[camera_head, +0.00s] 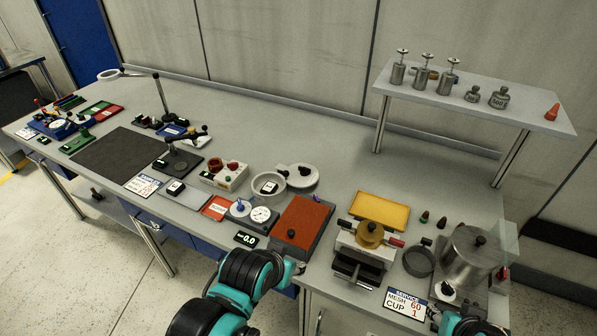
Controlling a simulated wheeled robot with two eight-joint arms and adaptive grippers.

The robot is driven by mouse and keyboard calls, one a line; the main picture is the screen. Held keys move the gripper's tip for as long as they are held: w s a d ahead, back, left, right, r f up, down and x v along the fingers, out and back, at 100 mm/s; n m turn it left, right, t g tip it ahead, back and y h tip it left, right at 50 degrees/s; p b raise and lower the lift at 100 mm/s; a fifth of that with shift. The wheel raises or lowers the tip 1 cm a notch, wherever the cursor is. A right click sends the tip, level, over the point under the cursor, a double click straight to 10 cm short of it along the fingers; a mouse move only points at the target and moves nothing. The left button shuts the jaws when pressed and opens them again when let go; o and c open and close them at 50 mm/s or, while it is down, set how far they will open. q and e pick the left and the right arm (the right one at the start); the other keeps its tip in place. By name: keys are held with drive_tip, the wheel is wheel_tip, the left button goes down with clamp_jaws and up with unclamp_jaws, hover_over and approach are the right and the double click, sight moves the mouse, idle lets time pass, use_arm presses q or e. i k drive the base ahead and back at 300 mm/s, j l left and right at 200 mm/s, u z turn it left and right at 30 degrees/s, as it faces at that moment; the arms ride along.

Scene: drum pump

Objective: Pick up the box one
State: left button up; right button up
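Nothing in view carries a readable "box one" label, so I cannot tell which thing it is. A black and teal part of my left arm shows at the bottom centre, in front of the orange-topped box. A small part of my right arm shows at the bottom right, below the metal drum.
The long grey bench (270,110) is crowded along its front edge, with free room at the back. A raised shelf (480,99) holds metal weights and an orange cone. A metal drum (466,258), a brass-topped device (369,236) and a "MESH 60 CUP 1" card (407,304) stand right.

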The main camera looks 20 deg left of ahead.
sight(270, 188)
drive_tip(key=i+j+z, duration=0.15)
drive_tip(key=j+z, duration=0.2)
drive_tip(key=j, duration=0.8)
drive_tip(key=j+z, duration=0.35)
drive_tip(key=j, duration=0.85)
